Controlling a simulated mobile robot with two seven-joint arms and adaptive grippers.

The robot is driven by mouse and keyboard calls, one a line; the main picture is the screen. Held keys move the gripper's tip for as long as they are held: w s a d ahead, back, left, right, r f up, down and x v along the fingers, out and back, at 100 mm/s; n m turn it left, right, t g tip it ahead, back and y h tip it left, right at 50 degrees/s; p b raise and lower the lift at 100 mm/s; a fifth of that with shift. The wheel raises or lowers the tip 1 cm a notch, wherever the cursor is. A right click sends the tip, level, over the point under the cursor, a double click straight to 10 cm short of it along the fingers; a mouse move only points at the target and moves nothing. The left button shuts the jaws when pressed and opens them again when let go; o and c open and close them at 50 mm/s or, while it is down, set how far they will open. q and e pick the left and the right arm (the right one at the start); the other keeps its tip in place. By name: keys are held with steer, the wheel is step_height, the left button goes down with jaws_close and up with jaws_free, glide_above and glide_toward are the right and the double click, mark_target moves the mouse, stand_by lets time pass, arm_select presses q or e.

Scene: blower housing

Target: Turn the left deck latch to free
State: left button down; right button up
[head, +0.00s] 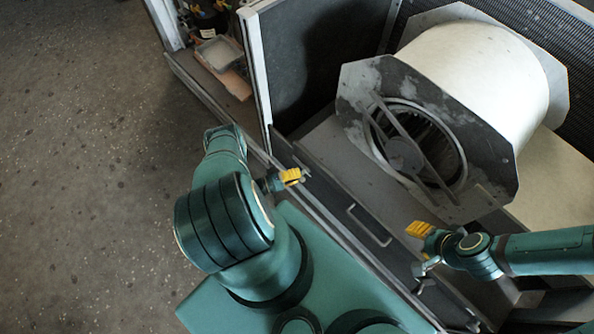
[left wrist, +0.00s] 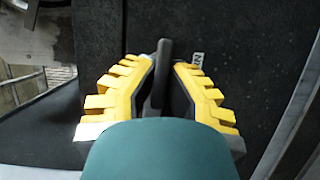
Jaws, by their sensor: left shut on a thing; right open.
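My left gripper (head: 296,176) reaches the left edge of the housing's front in the head view. In the left wrist view its two yellow-padded fingers (left wrist: 160,85) are shut on a dark grey lever, the left deck latch (left wrist: 164,65). The lever stands upright in that picture, between the fingers, against a dark panel. Its lower part is hidden by the fingers and my gripper's body. My right gripper (head: 416,247) is open and empty, above the right part of the front panel.
The blower housing (head: 480,80) with its round inlet stands behind the front deck panel (head: 330,195), which has a bar handle (head: 368,226). An upright side panel (head: 310,55) stands near the left arm. The floor at left is clear.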

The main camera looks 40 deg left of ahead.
arm_select(q)
steer(key=shift+n, duration=0.4)
steer(key=c, duration=1)
jaws_free()
steer(key=shift+w, duration=0.1)
steer(key=v, duration=1.2)
steer(key=shift+f, duration=0.2)
